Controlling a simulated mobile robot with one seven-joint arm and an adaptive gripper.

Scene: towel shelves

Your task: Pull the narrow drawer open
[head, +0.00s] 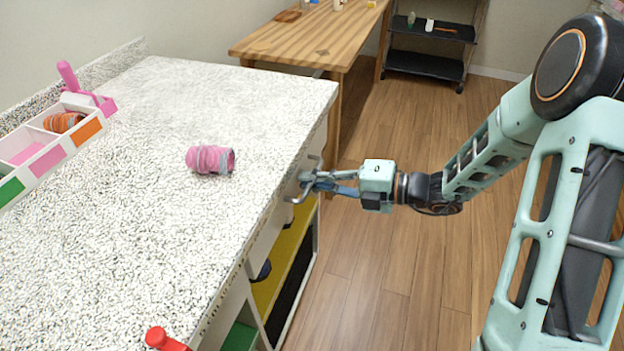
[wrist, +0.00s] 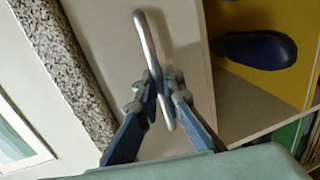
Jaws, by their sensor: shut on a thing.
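The narrow drawer's pale front (wrist: 192,60) fills the middle of the wrist view, just beside the speckled counter edge. Its silver bar handle (wrist: 146,35) runs between my fingers there. My gripper (wrist: 161,85) is shut on this handle, with a blue finger on either side of the bar. In the head view my gripper (head: 312,181) reaches from the right to the counter's side, and the handle (head: 297,197) shows at its tips. The drawer front is mostly hidden under the counter overhang in the head view, and I see no clear gap around it.
A speckled white counter (head: 140,250) holds a pink roll (head: 210,159), a divided tray (head: 40,165) and a red object (head: 163,339). Below are yellow shelves (head: 285,262); a dark blue object (wrist: 255,50) sits there. Wooden floor (head: 400,270) right of the counter is clear.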

